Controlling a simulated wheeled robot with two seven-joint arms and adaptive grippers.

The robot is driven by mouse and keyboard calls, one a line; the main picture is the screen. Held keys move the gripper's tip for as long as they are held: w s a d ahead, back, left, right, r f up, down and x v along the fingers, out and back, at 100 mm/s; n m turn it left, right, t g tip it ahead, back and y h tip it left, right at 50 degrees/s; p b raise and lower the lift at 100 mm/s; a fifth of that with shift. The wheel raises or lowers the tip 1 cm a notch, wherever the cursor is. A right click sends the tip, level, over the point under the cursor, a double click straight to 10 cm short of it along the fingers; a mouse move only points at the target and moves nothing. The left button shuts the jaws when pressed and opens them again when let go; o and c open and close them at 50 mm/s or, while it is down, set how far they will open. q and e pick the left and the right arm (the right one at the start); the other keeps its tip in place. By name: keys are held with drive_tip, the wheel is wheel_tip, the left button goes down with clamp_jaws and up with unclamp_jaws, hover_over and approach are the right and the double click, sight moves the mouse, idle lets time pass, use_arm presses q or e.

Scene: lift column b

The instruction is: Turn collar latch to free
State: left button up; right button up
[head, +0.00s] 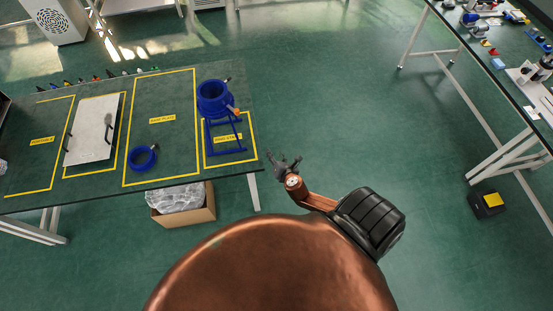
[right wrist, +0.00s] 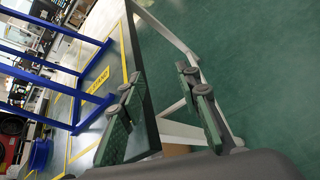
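A blue ring-shaped collar (head: 213,92) sits on top of a blue frame stand (head: 222,138) at the right end of the dark table. An orange piece (head: 233,110), seemingly the latch, sticks out at the collar's right side; its exact setting is too small to tell. My right gripper (head: 283,160) is off the table's right edge, apart from the stand. In the right wrist view my right gripper (right wrist: 160,92) has its two fingers spread with nothing between them. The stand's blue bars (right wrist: 95,80) show to the left there; the collar is not identifiable. My left gripper is not in view.
The table (head: 60,190) has yellow-outlined zones. A loose blue ring (head: 142,158) and a pale plate (head: 92,130) lie on it. A cardboard box (head: 184,213) with clear plastic stands below. Another workbench (head: 480,60) is at the right, with open green floor between.

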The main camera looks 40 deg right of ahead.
drive_tip(key=shift+s+d+f+m, duration=0.1)
drive_tip(key=shift+s+f+m, duration=0.15)
drive_tip(key=shift+f, duration=0.35)
drive_tip(key=shift+s+d+f+m, duration=0.15)
drive_tip(key=shift+s+f, duration=0.1)
drive_tip(key=shift+f, duration=0.35)
